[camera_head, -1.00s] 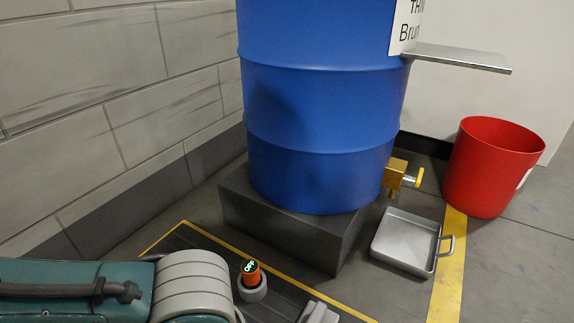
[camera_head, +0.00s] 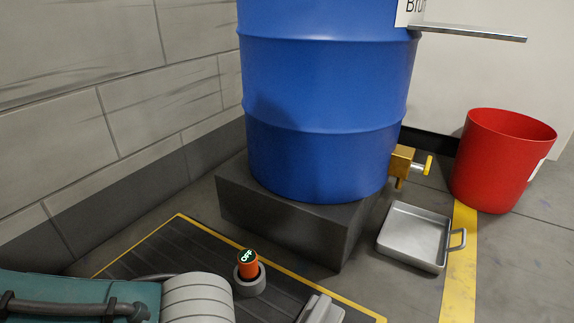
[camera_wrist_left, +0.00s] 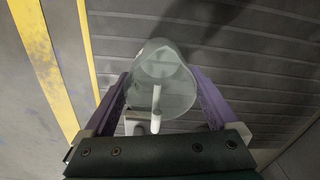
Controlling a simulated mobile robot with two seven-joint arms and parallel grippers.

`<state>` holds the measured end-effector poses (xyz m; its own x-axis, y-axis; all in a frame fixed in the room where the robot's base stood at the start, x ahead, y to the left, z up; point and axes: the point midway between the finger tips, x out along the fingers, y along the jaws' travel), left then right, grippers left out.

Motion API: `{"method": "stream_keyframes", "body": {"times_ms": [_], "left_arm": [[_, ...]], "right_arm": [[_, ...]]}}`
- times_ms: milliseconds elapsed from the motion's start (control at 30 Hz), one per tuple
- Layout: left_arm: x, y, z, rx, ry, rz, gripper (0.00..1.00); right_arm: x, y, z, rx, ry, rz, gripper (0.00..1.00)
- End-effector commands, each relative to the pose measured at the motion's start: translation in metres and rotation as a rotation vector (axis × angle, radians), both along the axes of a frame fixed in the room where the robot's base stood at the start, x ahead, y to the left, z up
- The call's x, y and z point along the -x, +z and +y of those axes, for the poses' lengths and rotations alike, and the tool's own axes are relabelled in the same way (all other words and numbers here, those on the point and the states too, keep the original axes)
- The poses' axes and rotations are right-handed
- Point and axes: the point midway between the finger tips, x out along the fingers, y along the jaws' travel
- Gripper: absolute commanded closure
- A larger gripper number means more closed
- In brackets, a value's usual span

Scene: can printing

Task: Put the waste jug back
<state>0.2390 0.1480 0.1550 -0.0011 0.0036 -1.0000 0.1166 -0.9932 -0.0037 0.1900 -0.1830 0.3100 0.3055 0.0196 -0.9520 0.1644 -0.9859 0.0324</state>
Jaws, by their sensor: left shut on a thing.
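The waste jug (camera_wrist_left: 172,90) is a pale, translucent vessel with a white handle, seen from above in the left wrist view. My left gripper (camera_wrist_left: 160,82) has its two purple fingers on either side of the jug and is shut on it. Below the jug is a dark, ridged mat. In the head view, my left arm comes in at the lower left, and its gripper and the jug are out of frame. My right gripper is in neither view.
A blue drum (camera_head: 325,100) with a brass tap (camera_head: 402,162) stands on a dark block (camera_head: 290,225). A metal tray (camera_head: 413,237) and a red bin (camera_head: 500,160) are at right.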

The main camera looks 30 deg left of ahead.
Motion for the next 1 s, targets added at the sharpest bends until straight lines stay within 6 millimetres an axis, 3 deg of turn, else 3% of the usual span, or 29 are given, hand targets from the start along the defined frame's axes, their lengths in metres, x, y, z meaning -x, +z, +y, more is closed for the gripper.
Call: {"method": "stream_keyframes", "body": {"times_ms": [100, 367, 567, 800, 1000], "left_arm": [[0.000, -0.001, 0.000, 0.000, 0.000, 0.000, 0.00], [0.000, 0.003, 0.000, 0.000, -0.001, -0.001, 0.00], [0.000, 0.035, 0.000, 0.001, 0.000, 0.000, 0.00], [0.000, 0.087, 0.000, 0.000, 0.000, 0.000, 0.00], [0.000, 0.116, -0.001, 0.000, -0.001, 0.000, 0.00]], "right_arm": [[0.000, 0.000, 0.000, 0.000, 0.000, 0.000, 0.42], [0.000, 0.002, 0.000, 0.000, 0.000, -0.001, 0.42], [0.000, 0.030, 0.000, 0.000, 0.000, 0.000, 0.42], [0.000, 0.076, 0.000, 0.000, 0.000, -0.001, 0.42], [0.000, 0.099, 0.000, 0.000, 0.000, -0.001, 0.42]]}}
